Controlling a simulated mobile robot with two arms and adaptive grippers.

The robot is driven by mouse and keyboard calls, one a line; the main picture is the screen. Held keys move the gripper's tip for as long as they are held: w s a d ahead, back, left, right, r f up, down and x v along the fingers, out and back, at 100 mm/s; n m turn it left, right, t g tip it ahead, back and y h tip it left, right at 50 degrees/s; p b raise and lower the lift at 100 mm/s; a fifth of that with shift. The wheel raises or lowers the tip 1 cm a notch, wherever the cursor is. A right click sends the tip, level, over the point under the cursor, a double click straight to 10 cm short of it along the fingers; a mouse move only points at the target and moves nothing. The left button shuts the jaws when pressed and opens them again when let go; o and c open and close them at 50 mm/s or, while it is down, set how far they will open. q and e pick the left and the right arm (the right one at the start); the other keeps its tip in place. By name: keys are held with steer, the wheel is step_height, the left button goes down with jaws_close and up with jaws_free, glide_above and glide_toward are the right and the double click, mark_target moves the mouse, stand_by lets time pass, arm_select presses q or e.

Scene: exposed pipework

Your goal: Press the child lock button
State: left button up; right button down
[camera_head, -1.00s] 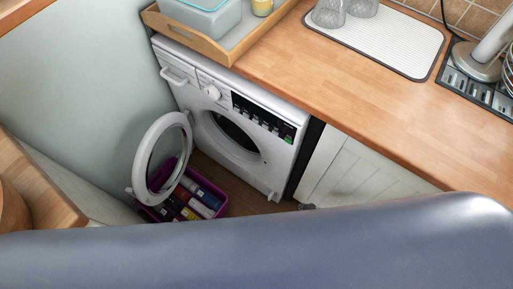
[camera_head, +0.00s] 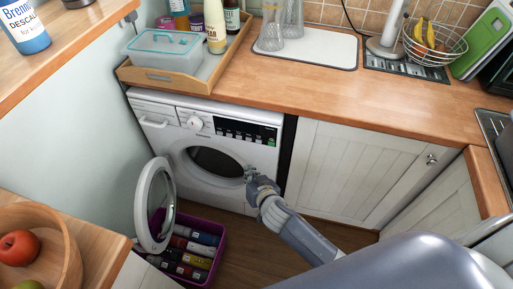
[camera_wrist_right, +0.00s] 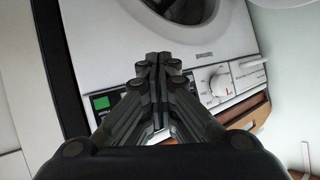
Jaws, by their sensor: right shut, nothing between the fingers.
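The white washing machine (camera_head: 215,175) stands under the wooden counter with its round door (camera_head: 156,205) swung open to the left. Its black control panel (camera_head: 245,131) carries a row of small buttons, with a green label (camera_head: 271,142) at the right end. I cannot tell which button is the child lock. My right gripper (camera_head: 249,172) is below the panel, in front of the right side of the door opening. In the wrist view the right gripper (camera_wrist_right: 158,60) is shut and empty, and it hides part of the panel. The dial (camera_wrist_right: 221,84) shows beside it. My left gripper is not in view.
A purple crate (camera_head: 218,243) of bottles sits on the floor below the open door. A wooden tray (camera_head: 165,83) stands on the counter above the machine. White cupboard doors (camera_head: 350,165) are to the right. A wooden bowl (camera_head: 62,240) is at lower left.

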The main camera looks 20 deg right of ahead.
steer(key=w+d, duration=0.5)
steer(key=w, duration=0.2)
steer(key=shift+w, duration=0.25)
stand_by(0.4)
steer(key=shift+d+f, duration=0.1)
stand_by(1.2)
steer(key=shift+w+d, duration=0.2)
steer(key=shift+w, duration=0.15)
steer(key=shift+w+d, duration=0.2)
steer(key=shift+w, duration=0.1)
stand_by(0.6)
stand_by(0.3)
steer(key=shift+s+a, duration=0.45)
steer(key=shift+s, duration=0.25)
steer(key=shift+s+a+p, duration=0.25)
steer(key=shift+s+a, duration=0.45)
steer(key=shift+s, duration=0.35)
steer(key=shift+s+a+p, duration=0.2)
steer(key=shift+s+a, duration=0.5)
steer(key=shift+s, duration=0.3)
